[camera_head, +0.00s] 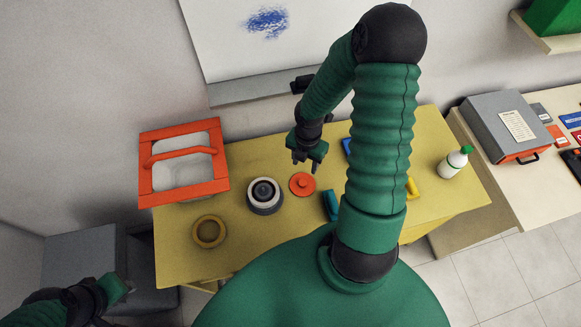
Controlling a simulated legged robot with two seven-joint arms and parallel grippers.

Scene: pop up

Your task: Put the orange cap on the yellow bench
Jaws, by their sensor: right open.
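The orange cap (302,184) is a flat round disc with a small knob. It lies on the yellow bench (260,240), just right of a grey and black round device. My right gripper (307,167) is open and empty, fingers pointing down, just behind and above the cap. The cap is clear of the fingers as far as I can tell. My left gripper (122,284) is low at the left, away from the bench; its fingers are too small and dark to read.
My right arm hides part of the bench. A grey case (500,122) stands on the right-hand table.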

